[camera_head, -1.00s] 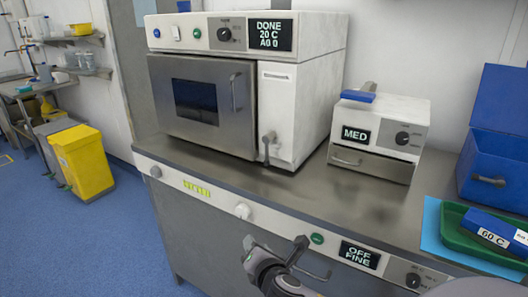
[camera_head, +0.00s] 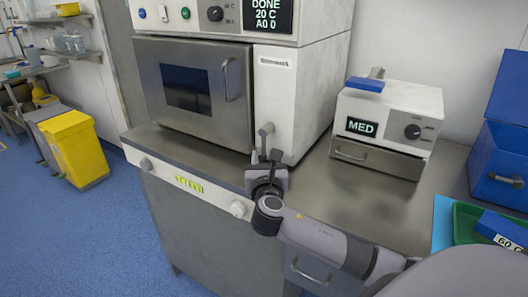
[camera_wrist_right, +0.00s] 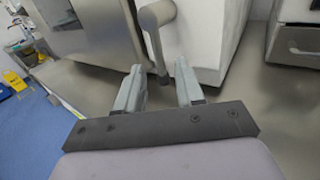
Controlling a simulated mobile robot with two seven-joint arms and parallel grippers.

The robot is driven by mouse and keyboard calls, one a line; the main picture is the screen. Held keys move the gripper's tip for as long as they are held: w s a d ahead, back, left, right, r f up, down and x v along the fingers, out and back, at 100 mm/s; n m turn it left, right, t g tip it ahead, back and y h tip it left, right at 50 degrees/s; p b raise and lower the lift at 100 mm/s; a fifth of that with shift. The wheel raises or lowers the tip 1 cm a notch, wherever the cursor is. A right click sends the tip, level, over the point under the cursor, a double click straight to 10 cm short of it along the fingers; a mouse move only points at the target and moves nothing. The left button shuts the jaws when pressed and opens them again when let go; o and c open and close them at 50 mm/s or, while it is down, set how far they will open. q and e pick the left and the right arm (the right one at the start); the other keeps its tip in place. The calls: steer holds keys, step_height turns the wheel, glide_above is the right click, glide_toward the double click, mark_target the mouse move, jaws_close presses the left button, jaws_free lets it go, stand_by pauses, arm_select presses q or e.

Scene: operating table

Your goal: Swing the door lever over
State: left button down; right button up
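The door lever (camera_head: 264,137) is a grey handle at the lower right of the big machine's door (camera_head: 194,92), on the edge of its white side panel. It hangs downward. My right gripper (camera_head: 265,158) is just in front of and below it. In the right wrist view the lever (camera_wrist_right: 155,38) hangs down toward the gap between the two fingers of my right gripper (camera_wrist_right: 158,84). The fingers stand apart, with the lever's lower end between or just beyond their tips; I cannot tell whether they touch it. My left gripper is not in view.
A smaller white box marked MED (camera_head: 388,122) stands to the right on the steel counter (camera_head: 330,200). A blue bin (camera_head: 500,160) and a green tray (camera_head: 466,222) lie farther right. The front rail carries a white knob (camera_head: 238,208). Counter between the machines is clear.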

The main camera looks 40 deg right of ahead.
mark_target(264, 151)
steer(key=shift+x, duration=1.55)
jaws_close()
steer(key=shift+f, duration=0.1)
